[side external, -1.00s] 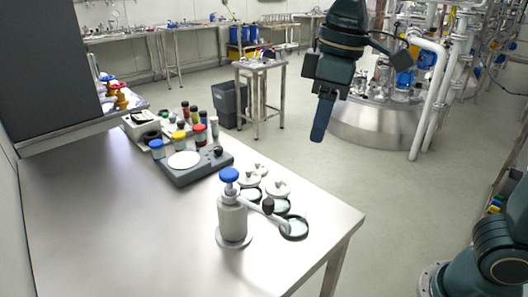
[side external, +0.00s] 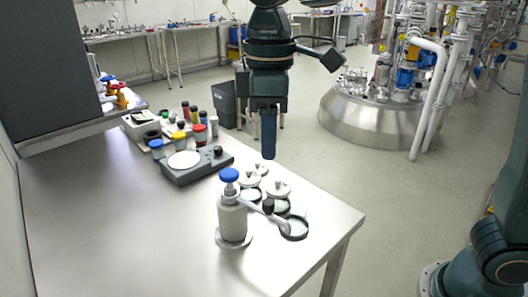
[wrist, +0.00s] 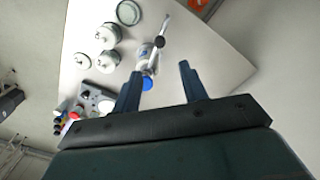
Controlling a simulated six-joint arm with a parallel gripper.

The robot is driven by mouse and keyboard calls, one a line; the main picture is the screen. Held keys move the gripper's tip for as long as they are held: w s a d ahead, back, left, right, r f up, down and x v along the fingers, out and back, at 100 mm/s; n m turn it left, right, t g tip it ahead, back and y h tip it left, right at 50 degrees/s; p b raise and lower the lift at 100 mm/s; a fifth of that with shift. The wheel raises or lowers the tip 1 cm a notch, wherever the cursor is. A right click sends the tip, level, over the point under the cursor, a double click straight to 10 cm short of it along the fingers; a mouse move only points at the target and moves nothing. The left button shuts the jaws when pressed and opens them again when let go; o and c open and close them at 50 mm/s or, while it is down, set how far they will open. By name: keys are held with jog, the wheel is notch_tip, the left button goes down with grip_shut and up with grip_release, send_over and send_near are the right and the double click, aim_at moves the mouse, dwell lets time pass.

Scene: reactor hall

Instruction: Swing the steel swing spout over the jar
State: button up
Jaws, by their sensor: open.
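The steel swing spout is a pale post (side external: 232,220) with a blue cap on the table; its thin arm (side external: 256,206) reaches right past a black knob (side external: 268,206), its end near a round dark-rimmed dish (side external: 294,228). In the wrist view the spout arm (wrist: 161,34) points up, away from the blue cap (wrist: 147,83). Lidded white jars (wrist: 109,35) stand beside the post; they also show in the side view (side external: 277,188). I cannot tell which is the task's jar. My gripper (side external: 268,157) hangs above and behind the spout, apart from it. In the wrist view my gripper (wrist: 160,70) is open and empty.
A grey scale (side external: 194,166) with a white round plate and several colour-capped bottles (side external: 180,140) stand behind the post. The table's front left (side external: 110,230) is clear. A large steel vessel (side external: 370,125) stands on the floor beyond.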

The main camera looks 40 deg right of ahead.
aim_at(268, 202)
notch_tip(268, 202, down, 13)
jog(key=shift+r, duration=0.1)
dwell(0.5)
grip_shut()
